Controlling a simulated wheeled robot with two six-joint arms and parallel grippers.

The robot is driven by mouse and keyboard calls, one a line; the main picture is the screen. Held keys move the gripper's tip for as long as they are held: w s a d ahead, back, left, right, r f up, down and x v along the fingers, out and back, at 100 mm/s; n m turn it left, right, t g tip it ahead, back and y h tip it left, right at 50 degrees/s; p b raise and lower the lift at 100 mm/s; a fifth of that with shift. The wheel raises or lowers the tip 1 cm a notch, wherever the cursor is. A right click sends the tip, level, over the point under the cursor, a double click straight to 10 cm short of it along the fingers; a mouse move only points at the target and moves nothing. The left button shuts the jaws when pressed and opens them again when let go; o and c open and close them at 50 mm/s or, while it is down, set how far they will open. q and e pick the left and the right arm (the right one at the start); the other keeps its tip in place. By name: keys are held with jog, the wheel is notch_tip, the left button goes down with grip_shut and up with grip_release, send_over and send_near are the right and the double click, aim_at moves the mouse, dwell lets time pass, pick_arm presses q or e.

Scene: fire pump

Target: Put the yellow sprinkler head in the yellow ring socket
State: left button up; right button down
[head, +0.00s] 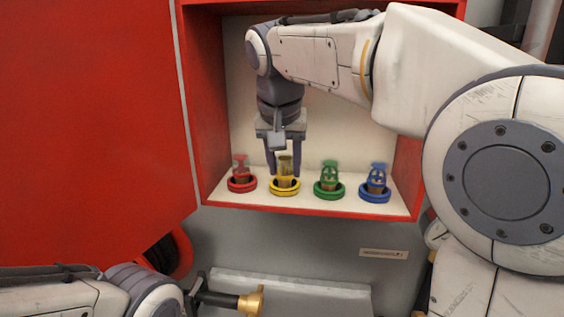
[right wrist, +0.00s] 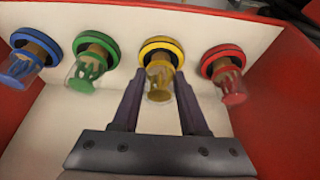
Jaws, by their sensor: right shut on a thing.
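The yellow sprinkler head (head: 285,164) stands upright at the yellow ring socket (head: 284,191), its lower end inside the ring as far as I can see. My right gripper (head: 284,173) comes down from above, with one finger on each side of the yellow head, and is shut on it. In the right wrist view the yellow head (right wrist: 160,82) lies between the fingertips (right wrist: 158,77), lined up with the yellow ring (right wrist: 162,46). Whether it is fully seated is hard to tell. My left arm shows at the bottom left, but its gripper is out of view.
A red head in its red ring (head: 242,185) is close on the left. Green (head: 328,191) and blue (head: 375,194) rings with heads stand to the right. The red cabinet's walls and front lip (head: 310,209) enclose the shelf. A brass nozzle (head: 251,301) is below.

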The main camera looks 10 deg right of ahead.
jog(key=shift+f, duration=0.1)
jog(key=c, duration=0.8)
grip_release()
jog(key=shift+f, duration=0.1)
jog(key=shift+c, duration=0.2)
jog(key=o, duration=0.4)
jog(key=v, duration=1.2)
jog(key=s+a+f+n+g+y, duration=0.1)
jog(key=s+a+f+n, duration=0.3)
jog(key=f, duration=0.5)
jog(key=s+a+f+n+g+y, duration=0.1)
jog(key=s+a+f+n, duration=0.25)
jog(key=f, duration=0.45)
jog(key=s+f+n+g, duration=0.2)
jog(key=s+f+n, duration=0.2)
jog(key=s+f, duration=1)
jog(key=shift+s+f+y+p, duration=0.25)
jog(key=shift+f+y+p, duration=0.15)
jog(key=shift+f, duration=0.25)
